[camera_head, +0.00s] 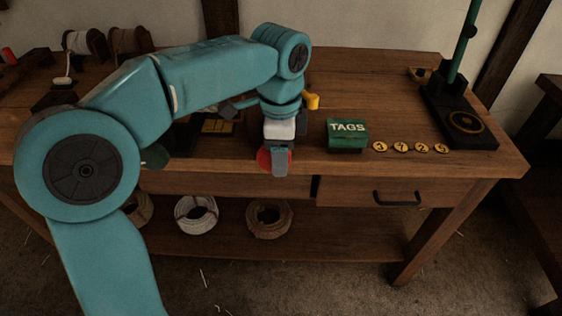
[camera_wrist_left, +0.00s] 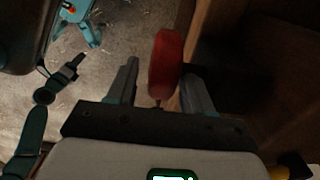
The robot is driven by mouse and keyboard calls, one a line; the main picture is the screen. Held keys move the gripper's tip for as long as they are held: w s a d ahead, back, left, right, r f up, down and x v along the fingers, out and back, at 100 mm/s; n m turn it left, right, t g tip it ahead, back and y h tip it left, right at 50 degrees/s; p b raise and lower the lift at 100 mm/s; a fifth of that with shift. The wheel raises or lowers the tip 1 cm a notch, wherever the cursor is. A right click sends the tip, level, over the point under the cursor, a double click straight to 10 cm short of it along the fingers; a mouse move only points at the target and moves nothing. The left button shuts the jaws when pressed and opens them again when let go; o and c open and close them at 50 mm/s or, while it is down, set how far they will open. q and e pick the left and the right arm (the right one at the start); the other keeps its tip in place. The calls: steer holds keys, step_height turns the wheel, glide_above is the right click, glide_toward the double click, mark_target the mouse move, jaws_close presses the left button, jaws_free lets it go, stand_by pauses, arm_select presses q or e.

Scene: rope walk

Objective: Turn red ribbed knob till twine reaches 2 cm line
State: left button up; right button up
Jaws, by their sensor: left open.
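The red knob (camera_head: 264,160) shows at the front edge of the bench, partly hidden behind my left gripper (camera_head: 280,164). In the left wrist view the red knob (camera_wrist_left: 166,62) stands edge-on between the two fingers of my left gripper (camera_wrist_left: 160,75). The fingers are open, with a visible gap on the left side and a narrower one on the right. Whether the right finger touches the knob is unclear. I cannot make out the twine's end or a 2 cm line; my arm covers part of that area. My right gripper is not in view.
A green TAGS box (camera_head: 347,135) and several round yellow tags (camera_head: 402,147) lie right of my gripper. A dark stand with a green post (camera_head: 462,120) is at the right end. A yellow piece (camera_head: 311,101) shows beside my wrist. Rope coils (camera_head: 197,214) sit below.

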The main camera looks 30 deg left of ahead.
arm_select(q)
steer(key=shift+f, duration=0.6)
jaws_close()
steer(key=shift+r+p, duration=0.15)
steer(key=shift+p, duration=0.35)
steer(key=g+y+p, duration=0.1)
steer(key=y+p, duration=0.1)
steer(key=p, duration=0.2)
steer(key=g+y+p, duration=0.2)
steer(key=p, duration=0.2)
steer(key=g+y+p, duration=0.1)
steer(key=y+p, duration=0.2)
steer(key=p, duration=0.1)
steer(key=shift+f, duration=0.3)
steer(key=g+y+p, duration=0.2)
steer(key=y+p, duration=0.1)
steer(key=shift+a+f, duration=0.2)
steer(key=shift+f, duration=0.1)
steer(key=g+y+p, duration=0.1)
steer(key=y+p, duration=0.1)
steer(key=p, duration=0.3)
steer(key=g+y+p, duration=0.1)
steer(key=p, duration=0.4)
steer(key=shift+s+a+g+y, duration=0.2)
steer(key=shift+g+y, duration=0.1)
steer(key=shift+y, duration=0.1)
steer(key=shift+f+p, duration=0.25)
steer(key=shift+p, duration=0.25)
